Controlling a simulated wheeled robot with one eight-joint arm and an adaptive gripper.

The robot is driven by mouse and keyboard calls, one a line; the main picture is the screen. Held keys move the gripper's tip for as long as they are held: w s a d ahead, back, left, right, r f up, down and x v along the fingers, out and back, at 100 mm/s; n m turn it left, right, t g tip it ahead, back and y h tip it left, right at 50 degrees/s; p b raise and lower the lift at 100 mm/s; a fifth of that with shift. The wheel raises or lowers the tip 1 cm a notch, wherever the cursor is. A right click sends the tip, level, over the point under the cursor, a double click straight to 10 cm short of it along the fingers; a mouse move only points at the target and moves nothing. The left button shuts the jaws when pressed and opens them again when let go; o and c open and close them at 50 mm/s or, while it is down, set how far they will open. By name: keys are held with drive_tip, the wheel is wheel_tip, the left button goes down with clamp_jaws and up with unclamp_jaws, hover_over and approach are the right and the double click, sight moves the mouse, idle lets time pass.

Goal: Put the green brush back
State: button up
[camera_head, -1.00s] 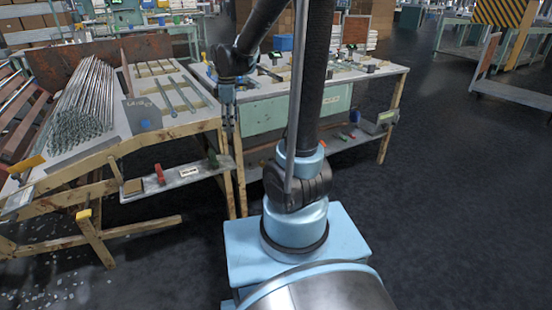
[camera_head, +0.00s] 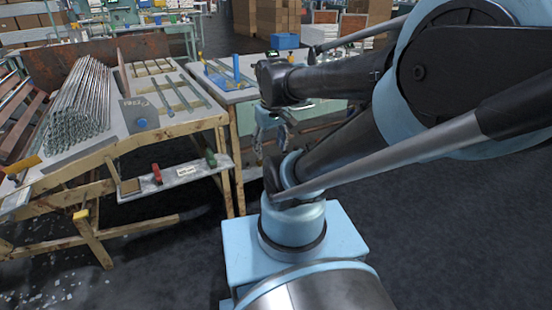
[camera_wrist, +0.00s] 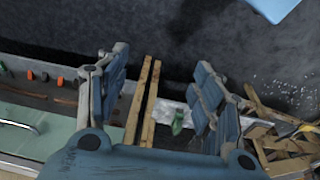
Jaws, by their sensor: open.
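A small green brush-like item (camera_head: 211,158) stands on the right end of the low shelf under the left bench in the head view. A green item, apparently the same one, shows in the wrist view (camera_wrist: 178,122), in the gap between my fingers and well below them. My gripper (camera_head: 272,150) hangs in front of the gap between the two benches, to the right of the green item. In the wrist view my gripper (camera_wrist: 160,68) has its two blue fingers wide apart with nothing between them. The bristles are too small to make out.
A red item (camera_head: 158,173) and a brown block (camera_head: 130,187) sit on the left bench's low shelf (camera_head: 188,171). Wooden bench legs (camera_wrist: 148,100) stand close below my gripper. The dark floor in front is free.

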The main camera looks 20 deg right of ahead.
drive_tip(key=s+f+m, duration=0.1)
drive_tip(key=s, duration=0.1)
drive_tip(key=s+d+f+m, duration=0.1)
drive_tip(key=m, duration=0.1)
drive_tip(key=shift+s+d+f, duration=0.15)
drive_tip(key=shift+s+f, duration=0.25)
